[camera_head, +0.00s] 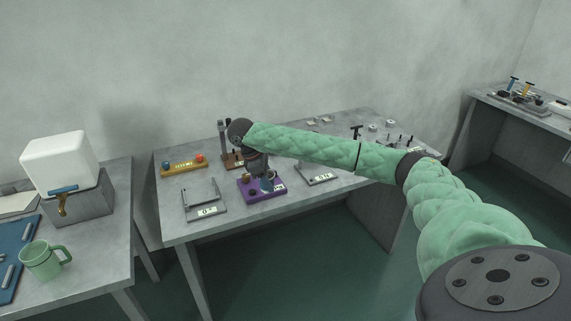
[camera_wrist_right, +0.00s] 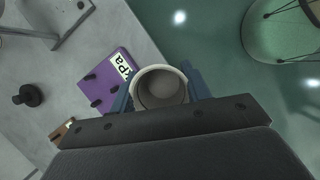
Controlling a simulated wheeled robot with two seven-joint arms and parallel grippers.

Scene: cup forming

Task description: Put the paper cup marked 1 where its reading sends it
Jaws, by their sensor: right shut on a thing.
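My right gripper (camera_wrist_right: 158,92) is shut on a pale paper cup (camera_wrist_right: 160,90), with one blue finger on each side of it. I look into its open mouth, and the inside looks empty; no number on it shows. In the head view my right gripper (camera_head: 267,183) is at the purple device (camera_head: 248,196) on the middle table. In the wrist view the purple device (camera_wrist_right: 98,98) has a white label with "kPa" and lies just left of the cup. I cannot tell whether the cup touches it. My left gripper is not in view.
Grey labelled brackets (camera_head: 191,211) (camera_head: 325,181) stand either side of the purple device. A yellow block (camera_head: 172,171) with red and blue balls and a brown stand (camera_head: 229,161) are behind. A white dispenser (camera_head: 59,162) and green mug (camera_head: 41,262) stand on the left table.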

